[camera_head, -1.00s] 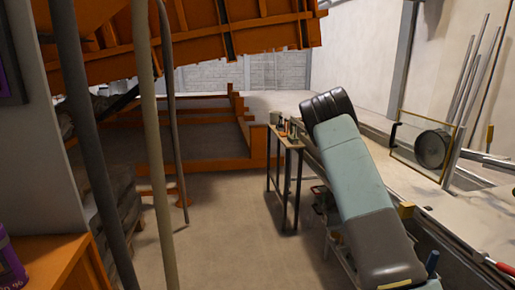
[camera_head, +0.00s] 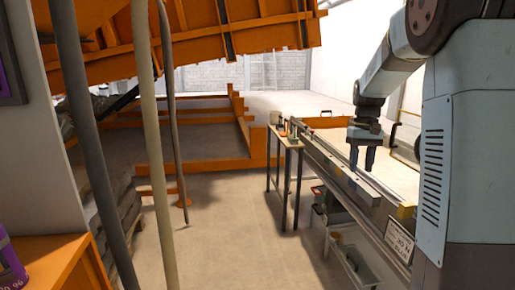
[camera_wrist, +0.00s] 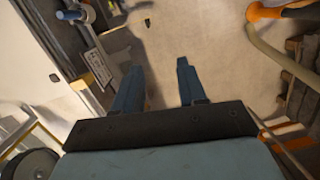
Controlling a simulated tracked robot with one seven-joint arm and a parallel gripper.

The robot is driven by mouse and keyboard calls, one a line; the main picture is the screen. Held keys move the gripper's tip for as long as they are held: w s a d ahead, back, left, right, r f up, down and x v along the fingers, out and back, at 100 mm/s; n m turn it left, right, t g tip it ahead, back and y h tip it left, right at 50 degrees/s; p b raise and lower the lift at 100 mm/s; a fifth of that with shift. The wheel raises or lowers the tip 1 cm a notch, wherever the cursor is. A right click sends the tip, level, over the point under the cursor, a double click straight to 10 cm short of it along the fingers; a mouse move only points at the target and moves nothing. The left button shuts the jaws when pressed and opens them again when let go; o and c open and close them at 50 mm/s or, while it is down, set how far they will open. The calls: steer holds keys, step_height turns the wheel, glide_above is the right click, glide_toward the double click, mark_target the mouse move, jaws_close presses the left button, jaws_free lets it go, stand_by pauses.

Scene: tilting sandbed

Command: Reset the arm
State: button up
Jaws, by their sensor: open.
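My gripper (camera_head: 361,158) hangs from my arm on the right side of the head view, fingers pointing down above the long metal rail or bench. In the wrist view, its two blue fingers (camera_wrist: 157,82) stand apart with nothing between them. My arm bends down from the upper right of the head view.
A long bench with a rail (camera_head: 345,185) runs along the right, with a white label (camera_head: 400,240) on its side. A small table (camera_head: 287,143) stands at its far end. The orange tilted bed (camera_head: 190,30) hangs upper left. Poles (camera_head: 150,150) stand at left. Middle floor is clear.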

steer(key=s+a+r+t, duration=0.1)
steer(key=s+a+t, duration=0.1)
steer(key=s, duration=0.7)
steer(key=s+a+r+t, duration=0.2)
steer(key=s+a+t, duration=0.1)
steer(key=s, duration=0.6)
steer(key=s+a+r+t, duration=0.2)
steer(key=s, duration=0.8)
steer(key=shift+a, duration=0.4)
steer(key=shift+r, duration=0.1)
